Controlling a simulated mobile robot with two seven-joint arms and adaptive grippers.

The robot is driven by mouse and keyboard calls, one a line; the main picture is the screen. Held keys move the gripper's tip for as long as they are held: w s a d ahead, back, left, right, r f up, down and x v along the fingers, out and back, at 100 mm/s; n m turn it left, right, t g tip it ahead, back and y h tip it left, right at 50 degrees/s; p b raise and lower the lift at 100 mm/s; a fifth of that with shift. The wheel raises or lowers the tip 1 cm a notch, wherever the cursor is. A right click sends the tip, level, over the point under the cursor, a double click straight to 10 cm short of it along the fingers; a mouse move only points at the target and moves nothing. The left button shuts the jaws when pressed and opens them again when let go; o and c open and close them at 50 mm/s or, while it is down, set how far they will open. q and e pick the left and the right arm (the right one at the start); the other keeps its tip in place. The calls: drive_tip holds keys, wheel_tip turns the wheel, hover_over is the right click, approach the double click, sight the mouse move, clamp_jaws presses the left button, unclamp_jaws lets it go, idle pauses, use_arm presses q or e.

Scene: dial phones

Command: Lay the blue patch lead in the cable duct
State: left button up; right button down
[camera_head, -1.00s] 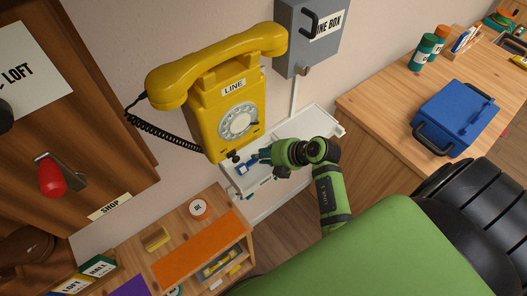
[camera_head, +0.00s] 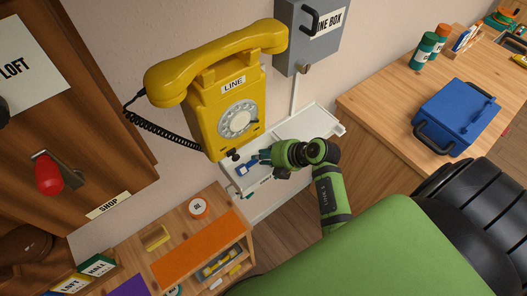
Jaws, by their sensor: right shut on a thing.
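The fingers are small and partly dark, so the exact grip and the rest of the lead are hard to see. A thin white strip (camera_head: 294,98) runs down the wall from the line box to the ledge; I cannot tell whether strip or ledge is the cable duct. My left gripper is not in view.
The yellow dial phone (camera_head: 238,95) hangs on the wall right above the gripper, its black coiled cord (camera_head: 165,133) at left. A grey line box (camera_head: 310,45) hangs at the top. A wooden bench (camera_head: 385,95) with a blue toolbox (camera_head: 457,115) stands right; a wooden organizer (camera_head: 165,238) is below.

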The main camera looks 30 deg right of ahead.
drive_tip(key=shift+f, duration=0.3)
drive_tip(key=c, duration=1)
unclamp_jaws()
drive_tip(key=v, duration=1.2)
